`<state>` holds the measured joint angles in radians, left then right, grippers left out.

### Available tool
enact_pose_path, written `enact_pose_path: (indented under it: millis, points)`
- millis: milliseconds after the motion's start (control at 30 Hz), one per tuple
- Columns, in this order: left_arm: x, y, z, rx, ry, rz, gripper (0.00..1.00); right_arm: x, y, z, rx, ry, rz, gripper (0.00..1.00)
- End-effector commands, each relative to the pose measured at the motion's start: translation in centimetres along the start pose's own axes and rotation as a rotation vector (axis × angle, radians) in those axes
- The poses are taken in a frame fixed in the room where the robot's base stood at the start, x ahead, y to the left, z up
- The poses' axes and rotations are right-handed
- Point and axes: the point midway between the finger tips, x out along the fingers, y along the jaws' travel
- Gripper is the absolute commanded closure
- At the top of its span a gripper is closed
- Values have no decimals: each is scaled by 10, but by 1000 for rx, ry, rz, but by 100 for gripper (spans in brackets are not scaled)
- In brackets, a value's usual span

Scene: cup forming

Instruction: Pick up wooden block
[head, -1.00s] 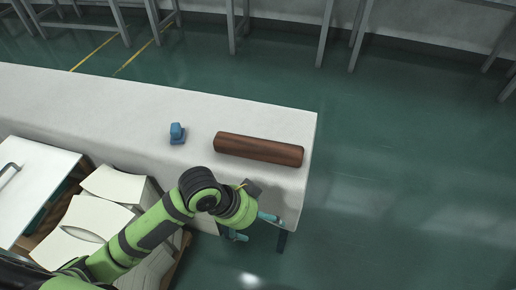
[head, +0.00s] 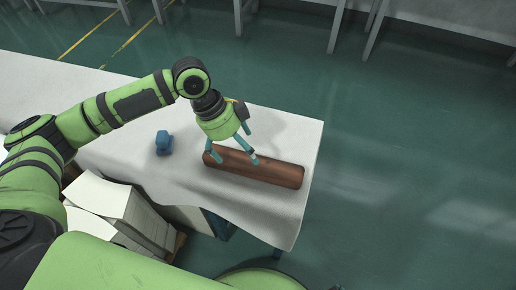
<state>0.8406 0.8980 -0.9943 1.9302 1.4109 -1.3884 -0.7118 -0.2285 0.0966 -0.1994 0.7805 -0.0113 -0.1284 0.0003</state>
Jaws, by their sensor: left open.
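The wooden block (head: 275,172) is a long reddish-brown bar lying on the white table (head: 285,215) near its right end. I cannot tell whether the fingers touch the block. My right gripper is not in view.
A small blue object (head: 163,142) stands on the table left of the block. White boxes (head: 105,198) are stacked below the table's near edge. Green floor lies open to the right. Grey table legs stand at the back.

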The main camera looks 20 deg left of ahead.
Motion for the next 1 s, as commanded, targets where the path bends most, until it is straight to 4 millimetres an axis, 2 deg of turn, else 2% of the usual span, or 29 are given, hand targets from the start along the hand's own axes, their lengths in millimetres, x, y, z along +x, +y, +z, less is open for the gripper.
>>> enact_pose_path:
  millis: [267, 600, 833, 867, 900, 967, 1000]
  points:
    - [24, 1, -1, 1, 0, 2, 0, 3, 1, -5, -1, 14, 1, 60]
    - [68, 2, -2, 0, 0, 1, 0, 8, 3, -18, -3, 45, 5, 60]
    - [70, 2, -2, 1, 0, -1, 0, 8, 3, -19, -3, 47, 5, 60]
    - [70, 2, -2, 1, 0, -1, 12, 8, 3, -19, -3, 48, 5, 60]
    - [70, 2, -2, 1, 0, -1, 28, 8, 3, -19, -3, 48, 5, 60]
    - [70, 2, -2, 1, 0, -1, 52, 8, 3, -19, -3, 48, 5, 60]
    - [70, 2, -2, 1, -1, 0, 68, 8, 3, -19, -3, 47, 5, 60]
